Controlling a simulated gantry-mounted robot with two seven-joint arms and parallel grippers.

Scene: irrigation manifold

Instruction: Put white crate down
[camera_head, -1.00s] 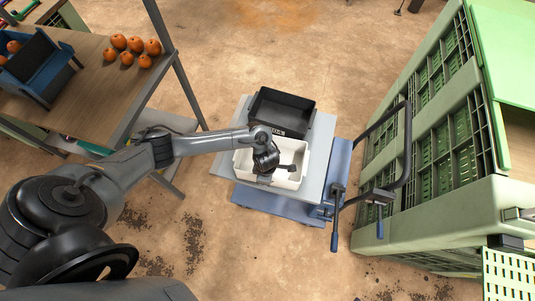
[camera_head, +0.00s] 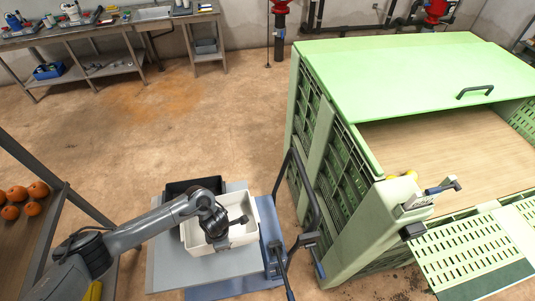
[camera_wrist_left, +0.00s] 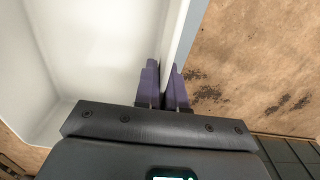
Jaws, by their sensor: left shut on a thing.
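The white crate (camera_head: 254,254) shows over the grey top of the blue cart (camera_head: 165,265) in the head view. It covers part of the black crate (camera_head: 180,187) behind it and looks raised, though the gap below it is hidden. My left gripper (camera_head: 218,234) is at its near wall. In the left wrist view the two dark fingers (camera_wrist_left: 164,88) are shut on the wall of the white crate (camera_wrist_left: 95,45), one finger on each side. The visible inside of the crate is empty. My right gripper is out of view.
The cart's dark handle (camera_head: 312,190) stands right of the crate. A large green bin (camera_head: 350,215) with an open front is close beyond it. A wooden table (camera_head: 25,235) with several orange pumpkins is at the left. Floor (camera_head: 220,130) behind the cart is open.

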